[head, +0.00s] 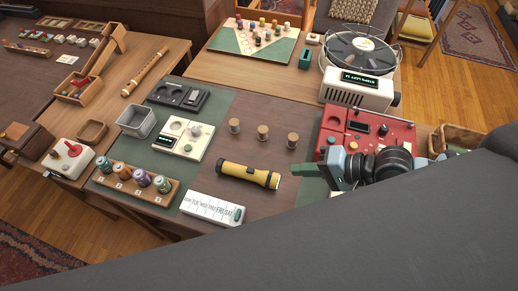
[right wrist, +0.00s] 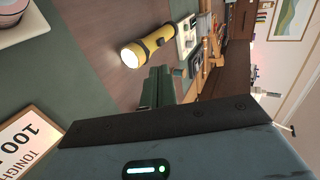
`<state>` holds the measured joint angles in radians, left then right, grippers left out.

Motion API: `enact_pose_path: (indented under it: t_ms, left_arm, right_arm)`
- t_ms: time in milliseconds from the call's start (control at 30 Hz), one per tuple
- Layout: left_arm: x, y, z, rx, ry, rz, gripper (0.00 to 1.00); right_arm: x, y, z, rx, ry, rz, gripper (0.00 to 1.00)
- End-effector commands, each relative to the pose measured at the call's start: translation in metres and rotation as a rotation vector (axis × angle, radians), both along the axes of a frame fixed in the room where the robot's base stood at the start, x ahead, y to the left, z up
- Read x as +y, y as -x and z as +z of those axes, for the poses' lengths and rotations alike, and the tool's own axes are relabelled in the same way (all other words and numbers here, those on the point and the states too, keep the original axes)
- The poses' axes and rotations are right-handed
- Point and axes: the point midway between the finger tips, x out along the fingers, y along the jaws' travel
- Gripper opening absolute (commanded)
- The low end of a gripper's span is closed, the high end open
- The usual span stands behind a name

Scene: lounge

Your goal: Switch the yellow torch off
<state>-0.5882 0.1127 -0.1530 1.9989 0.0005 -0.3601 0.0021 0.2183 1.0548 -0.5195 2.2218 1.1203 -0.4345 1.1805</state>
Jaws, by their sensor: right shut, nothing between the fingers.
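The yellow torch (head: 246,174) lies on the brown middle strip of the table, its black tail to the left and its head to the right. In the right wrist view the torch (right wrist: 152,45) has a bright, glowing lens facing the camera, so its light is on. A dark band is on its body; I cannot make out the switch. My right gripper (head: 301,171) is just right of the torch's head, apart from it. Its green fingers (right wrist: 158,84) are shut and empty. My left gripper is in neither view.
A white weekly pill box (head: 214,208) lies in front of the torch. Three small wooden pegs (head: 263,132) stand behind it. A red device (head: 367,135) is behind my right gripper. A rack of several coloured bottles (head: 137,181) stands left.

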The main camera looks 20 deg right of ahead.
Motion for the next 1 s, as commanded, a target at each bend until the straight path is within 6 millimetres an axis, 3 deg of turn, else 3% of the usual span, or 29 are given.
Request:
enact_pose_path:
  t_ms: [433,1000]
  left_arm:
    - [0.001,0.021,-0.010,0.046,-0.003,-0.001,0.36]
    - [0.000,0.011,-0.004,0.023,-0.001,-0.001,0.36]
  right_arm:
    - [0.008,-0.006,-0.006,-0.002,-0.001,-0.002,0.00]
    - [0.065,-0.044,-0.045,0.000,0.000,-0.001,0.00]
